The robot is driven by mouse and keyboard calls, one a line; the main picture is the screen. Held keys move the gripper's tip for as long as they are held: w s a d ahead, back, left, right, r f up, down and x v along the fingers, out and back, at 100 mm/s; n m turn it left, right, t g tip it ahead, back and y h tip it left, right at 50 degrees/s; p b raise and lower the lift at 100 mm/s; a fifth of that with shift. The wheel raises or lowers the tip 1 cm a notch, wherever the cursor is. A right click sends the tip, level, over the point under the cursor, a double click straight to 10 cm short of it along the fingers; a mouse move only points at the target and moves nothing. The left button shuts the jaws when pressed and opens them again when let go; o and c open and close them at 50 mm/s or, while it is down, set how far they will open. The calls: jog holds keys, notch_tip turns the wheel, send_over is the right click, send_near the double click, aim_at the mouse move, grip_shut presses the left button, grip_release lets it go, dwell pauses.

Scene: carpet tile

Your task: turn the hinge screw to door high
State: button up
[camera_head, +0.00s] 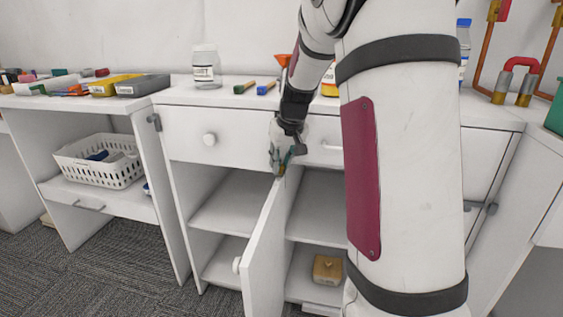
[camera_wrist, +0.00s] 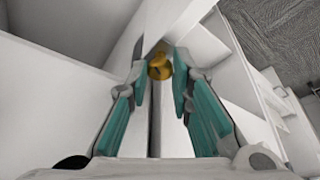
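A small yellow-brass round piece (camera_wrist: 159,67), seemingly the hinge screw, shows between my fingertips in the wrist view. It lies near the top edge of a white cabinet door (camera_head: 264,250), which stands swung out from the cabinet. My gripper (camera_head: 286,155) is at the top of this door, just below the drawer. In the wrist view its teal-padded fingers (camera_wrist: 160,72) stand apart on either side of the brass piece, with a narrow gap showing. The head view is too small to show the screw, and my gripper covers that spot.
A glass jar (camera_head: 206,68) and tools stand on the countertop. A wooden block (camera_head: 328,269) lies on the lower shelf. A white basket (camera_head: 100,163) sits at left. My arm hides the cabinet's right part.

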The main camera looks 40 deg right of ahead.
jog(key=shift+a+p, duration=0.1)
jog(key=shift+p, duration=0.25)
grip_shut()
jog(key=m+p, duration=0.2)
jog(key=m+h+p, duration=0.1)
jog(key=p, duration=0.1)
jog(key=shift+w+a+r+m+g, duration=0.1)
jog(key=shift+a+r+m+g, duration=0.1)
jog(key=shift+m+g, duration=0.15)
jog(key=m+h+p, duration=0.1)
jog(key=m+p, duration=0.1)
jog(key=m+g+p, duration=0.1)
jog(key=m+p, duration=0.1)
jog(key=m, duration=0.1)
jog(key=shift+w+f+h+p, duration=0.1)
jog(key=shift+f+h+p, duration=0.1)
jog(key=shift+h+p, duration=0.2)
jog(key=o, duration=0.9)
grip_release()
jog(key=v, duration=1.2)
jog(key=shift+w, duration=0.2)
